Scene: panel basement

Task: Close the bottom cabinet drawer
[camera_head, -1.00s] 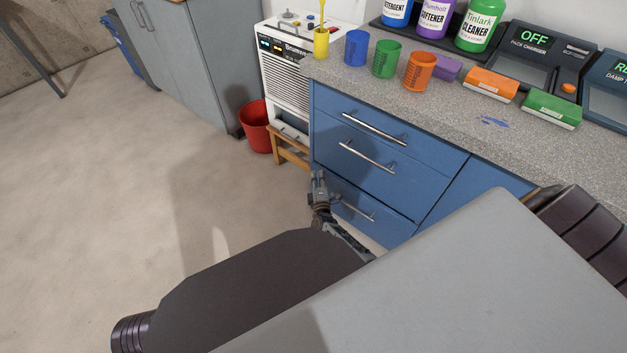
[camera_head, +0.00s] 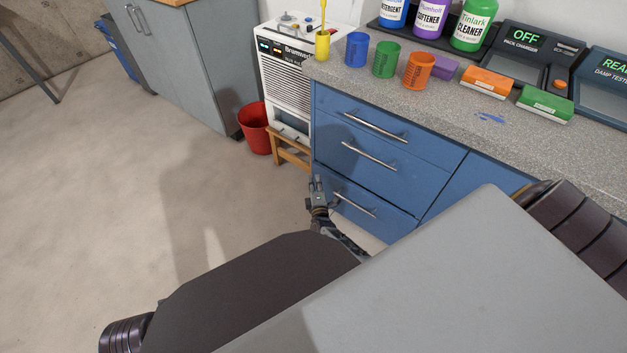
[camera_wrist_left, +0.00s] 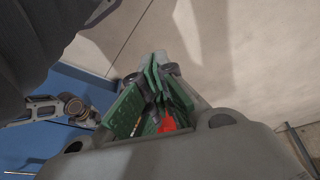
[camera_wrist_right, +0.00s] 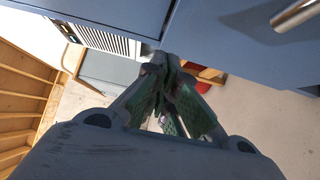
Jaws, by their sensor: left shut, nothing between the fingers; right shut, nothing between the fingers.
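The blue bottom drawer (camera_head: 385,218) is the lowest in the blue cabinet, with a silver bar handle (camera_head: 356,206). Its front looks nearly in line with the drawers above; I cannot tell whether a small gap is left. My right gripper (camera_head: 317,181) is shut and empty, by the drawer's left end, left of the handle. I cannot tell whether it touches the front. In the right wrist view its fingers (camera_wrist_right: 166,66) meet below blue fronts, with a handle (camera_wrist_right: 298,14) at upper right. My left gripper (camera_wrist_left: 158,62) is shut and empty over pale floor; the head view does not show it.
Two more blue drawers (camera_head: 405,165) are above. A wooden stool (camera_head: 290,151) under a white appliance (camera_head: 287,85) and a red bucket (camera_head: 255,128) stand left of the cabinet. The floor (camera_head: 130,190) at left is clear. My own arms cover the lower head view.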

